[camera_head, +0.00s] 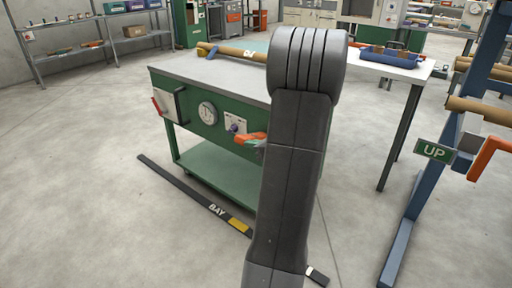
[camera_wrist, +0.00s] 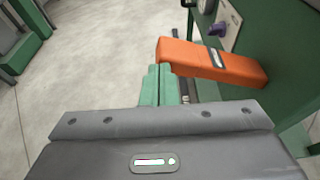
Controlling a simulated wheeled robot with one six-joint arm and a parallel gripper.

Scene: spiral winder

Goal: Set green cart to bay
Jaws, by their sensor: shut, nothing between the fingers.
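The green cart (camera_head: 222,115) stands left of centre in the head view, with a grey top, a lower shelf, a round dial (camera_head: 208,112) and a red-handled part on its left end. An orange handle (camera_head: 250,138) sticks out from its front; it shows large in the wrist view (camera_wrist: 212,62). A dark floor strip marked BAY (camera_head: 190,193), with a yellow patch, runs along the cart's front. My gripper (camera_wrist: 158,72) is shut and empty, its green fingertips close beside the orange handle; contact cannot be told. In the head view my arm mostly hides it and the cart's right part.
A white table (camera_head: 405,70) with a blue tray (camera_head: 390,58) stands behind right. A blue rack (camera_head: 425,190) with rolls and an UP sign (camera_head: 434,151) is at right. The floor at left is clear.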

